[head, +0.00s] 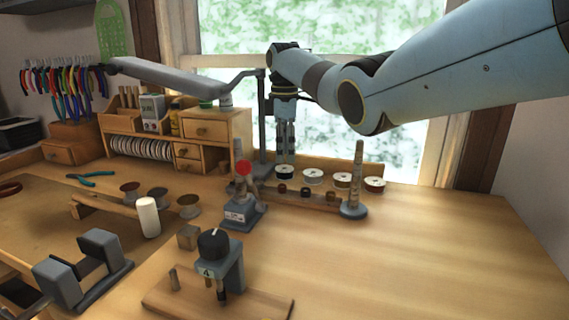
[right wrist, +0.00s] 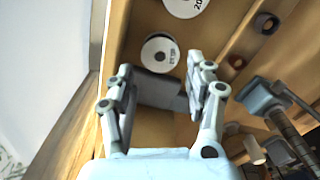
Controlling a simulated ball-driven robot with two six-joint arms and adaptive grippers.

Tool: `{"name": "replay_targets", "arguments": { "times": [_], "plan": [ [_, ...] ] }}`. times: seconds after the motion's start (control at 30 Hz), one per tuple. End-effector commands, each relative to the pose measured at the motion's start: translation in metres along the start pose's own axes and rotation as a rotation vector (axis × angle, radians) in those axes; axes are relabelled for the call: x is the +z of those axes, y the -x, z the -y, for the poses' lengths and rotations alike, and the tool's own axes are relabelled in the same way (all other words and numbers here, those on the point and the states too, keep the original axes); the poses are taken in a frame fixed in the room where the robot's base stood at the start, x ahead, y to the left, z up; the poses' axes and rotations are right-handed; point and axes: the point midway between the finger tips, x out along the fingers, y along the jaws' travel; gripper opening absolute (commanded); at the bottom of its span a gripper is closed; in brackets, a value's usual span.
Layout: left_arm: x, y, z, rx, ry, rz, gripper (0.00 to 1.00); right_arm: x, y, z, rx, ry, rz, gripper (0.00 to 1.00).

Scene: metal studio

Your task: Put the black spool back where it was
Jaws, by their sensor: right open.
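The black spool (head: 285,171), with a white label face and dark winding, sits at the left end of a row of spools on the wooden rack by the window. It also shows in the right wrist view (right wrist: 160,52), just past and between the fingertips. My right gripper (head: 285,150) points down directly above this spool. Its fingers (right wrist: 160,72) are apart with nothing held between them. I cannot tell whether the fingertips touch the spool. My left gripper is not in view.
More white-faced spools (head: 313,176) stand to the right on the rack. A ribbed post (head: 355,175) stands at its right end, and a grey stand with a red disc (head: 242,190) in front. A grey lamp arm (head: 185,78) reaches left. The table's right side (head: 450,250) is clear.

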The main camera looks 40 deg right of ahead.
Motion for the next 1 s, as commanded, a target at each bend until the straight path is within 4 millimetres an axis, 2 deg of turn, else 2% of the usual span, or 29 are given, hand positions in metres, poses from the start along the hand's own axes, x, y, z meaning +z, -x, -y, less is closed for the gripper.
{"name": "replay_targets", "arguments": {
  "times": [0.03, 0.1, 0.33, 0.5, 1.0],
  "plan": [
    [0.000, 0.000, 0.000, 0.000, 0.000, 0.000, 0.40, -0.001, 0.014, -0.001, 0.004, 0.000, -0.002, 0.54],
    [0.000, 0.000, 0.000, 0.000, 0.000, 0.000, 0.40, 0.000, 0.029, -0.001, 0.004, 0.000, -0.002, 0.54],
    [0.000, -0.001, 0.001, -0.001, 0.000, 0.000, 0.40, 0.000, 0.065, -0.001, 0.002, -0.001, -0.001, 0.54],
    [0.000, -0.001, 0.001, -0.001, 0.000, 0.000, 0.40, 0.000, 0.073, 0.000, 0.000, -0.001, 0.000, 0.54],
    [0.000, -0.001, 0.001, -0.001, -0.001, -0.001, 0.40, 0.000, 0.073, 0.000, 0.000, -0.001, 0.000, 0.54]
  ]
}}
